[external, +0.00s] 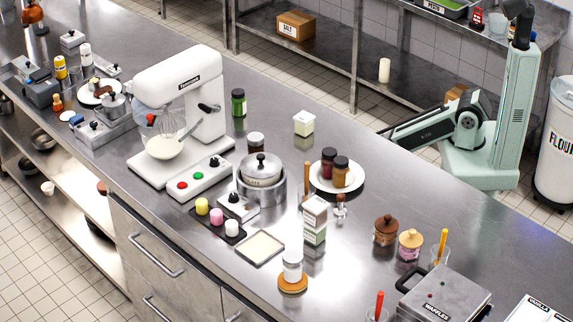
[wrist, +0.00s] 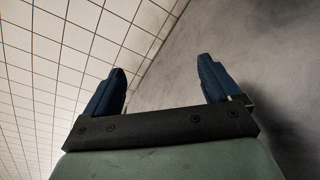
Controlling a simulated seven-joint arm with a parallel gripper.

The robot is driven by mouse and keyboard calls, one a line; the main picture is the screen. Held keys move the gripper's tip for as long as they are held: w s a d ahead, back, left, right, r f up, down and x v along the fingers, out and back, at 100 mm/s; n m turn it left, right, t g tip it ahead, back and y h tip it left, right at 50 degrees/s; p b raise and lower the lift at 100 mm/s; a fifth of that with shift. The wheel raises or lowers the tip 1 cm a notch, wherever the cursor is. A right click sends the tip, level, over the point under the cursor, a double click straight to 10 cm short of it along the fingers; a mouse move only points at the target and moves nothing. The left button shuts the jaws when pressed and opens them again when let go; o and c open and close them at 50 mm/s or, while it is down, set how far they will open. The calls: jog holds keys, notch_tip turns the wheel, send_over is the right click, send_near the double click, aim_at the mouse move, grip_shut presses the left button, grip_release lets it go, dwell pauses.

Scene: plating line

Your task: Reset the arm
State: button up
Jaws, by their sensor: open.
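My gripper (wrist: 162,68) is open in the wrist view. Its two dark blue fingers stand well apart with nothing between them. Beyond the fingers are white tiles on the left and a plain grey surface on the right. In the external view my pale green arm (external: 515,95) shows at the right, past the far edge of the counter. I cannot make out the fingertips there.
The steel counter (external: 330,255) holds a white stand mixer (external: 180,90), a plate (external: 350,184) with two dark jars, a milk carton (external: 315,222) and a waffle maker (external: 445,295). A flour bin (external: 556,150) stands at the far right. A steel shelf (external: 330,45) is behind.

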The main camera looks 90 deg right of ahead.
jog(key=s+a+g, duration=0.3)
jog(key=s+a, duration=0.4)
jog(key=s, duration=0.4)
jog(key=s+a+r+g+h, duration=0.1)
jog(key=s+a+g, duration=0.2)
jog(key=s+a, duration=0.4)
jog(key=s, duration=0.5)
jog(key=shift+s+a+n+g, duration=0.2)
jog(key=shift+a+n+g, duration=0.15)
jog(key=shift+n+g, duration=0.05)
jog(key=shift+r, duration=0.1)
